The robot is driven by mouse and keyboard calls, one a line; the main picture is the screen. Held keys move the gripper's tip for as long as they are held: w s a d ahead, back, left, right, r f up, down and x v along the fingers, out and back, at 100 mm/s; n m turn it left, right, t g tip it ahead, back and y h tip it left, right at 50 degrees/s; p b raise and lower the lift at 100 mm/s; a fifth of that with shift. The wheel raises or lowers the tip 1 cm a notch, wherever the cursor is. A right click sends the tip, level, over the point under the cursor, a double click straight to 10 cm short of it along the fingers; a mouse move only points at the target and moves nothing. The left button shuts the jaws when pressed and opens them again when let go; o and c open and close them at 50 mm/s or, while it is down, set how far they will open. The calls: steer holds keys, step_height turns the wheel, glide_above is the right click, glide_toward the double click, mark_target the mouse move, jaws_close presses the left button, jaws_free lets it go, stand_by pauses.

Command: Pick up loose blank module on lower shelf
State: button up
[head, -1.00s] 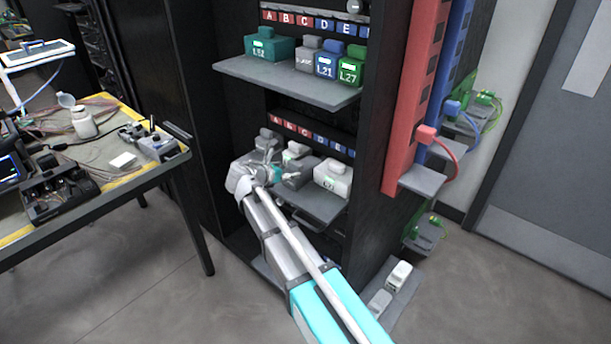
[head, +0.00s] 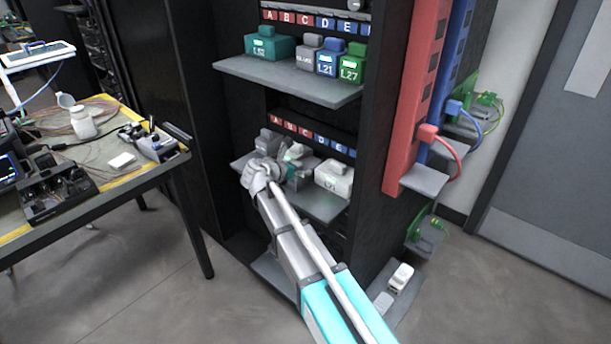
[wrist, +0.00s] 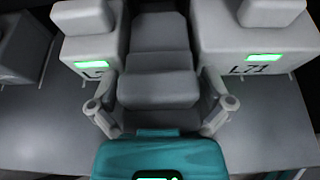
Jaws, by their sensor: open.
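A plain grey module (wrist: 158,88), with no label visible, sits on the lower shelf (head: 322,206) between two pale modules with green-lit labels. My gripper (wrist: 158,117) is open, with one finger at each side of the grey module's near end; I cannot tell whether they touch it. In the head view my gripper (head: 276,173) is at the shelf's front and hides most of this module. A teal block (wrist: 160,158) with a green light fills the bottom of the wrist view, just nearer than the fingers.
The pale left neighbour (wrist: 90,50) and the right one marked L71 (wrist: 258,55) stand close to the fingers. The upper shelf (head: 290,82), with several modules, overhangs. A cluttered workbench (head: 100,185) stands to the left.

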steer(key=shift+c, duration=0.3)
steer(key=c, duration=0.9)
